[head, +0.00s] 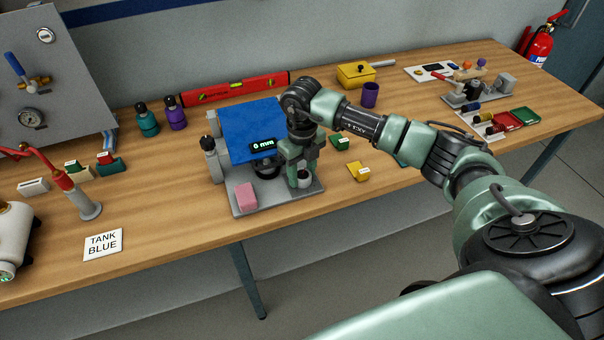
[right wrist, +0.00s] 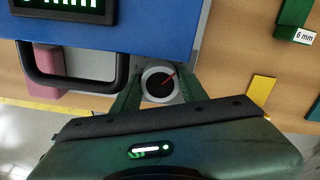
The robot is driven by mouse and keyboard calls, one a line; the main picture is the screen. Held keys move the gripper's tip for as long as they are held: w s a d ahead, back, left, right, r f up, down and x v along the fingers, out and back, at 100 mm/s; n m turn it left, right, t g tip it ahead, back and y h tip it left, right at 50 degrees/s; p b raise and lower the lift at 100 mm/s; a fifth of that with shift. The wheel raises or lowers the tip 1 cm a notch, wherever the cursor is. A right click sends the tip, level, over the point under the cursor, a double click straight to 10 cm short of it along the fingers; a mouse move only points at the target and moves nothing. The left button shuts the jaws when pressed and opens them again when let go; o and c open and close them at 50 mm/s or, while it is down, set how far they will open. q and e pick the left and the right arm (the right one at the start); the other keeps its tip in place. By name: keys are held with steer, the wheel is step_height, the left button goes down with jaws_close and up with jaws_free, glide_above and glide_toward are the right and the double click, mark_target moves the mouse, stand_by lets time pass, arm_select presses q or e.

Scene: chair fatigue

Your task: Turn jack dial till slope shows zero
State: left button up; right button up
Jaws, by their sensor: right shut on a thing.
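A jack with a blue top plate (head: 248,122) stands on a grey base (head: 262,208) on the bench. Its small black display (head: 263,145) reads "0 mm" in green. The same display shows cut off at the top of the right wrist view (right wrist: 62,10). The jack dial (right wrist: 160,84) has a dark face, a pale ring and a red pointer aimed up and right. In the head view the dial (head: 304,179) sits at the base's right side. My right gripper (head: 299,168) points down and is shut on the dial, one finger on each side. My left gripper is out of view.
A pink block (head: 246,197) sits on the base's front left. Green and yellow blocks (head: 357,171) lie right of the jack. A red level (head: 235,90) lies behind it. A "TANK BLUE" card (head: 103,244) lies front left.

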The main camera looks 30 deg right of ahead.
mark_target(303, 174)
steer(key=shift+m, duration=0.6)
steer(key=shift+w+r, duration=0.1)
steer(key=o, duration=1.4)
step_height(303, 174, up, 7)
steer(key=shift+f+b, duration=0.15)
steer(key=shift+b, duration=1)
steer(key=shift+r, duration=0.55)
steer(key=shift+f, duration=0.1)
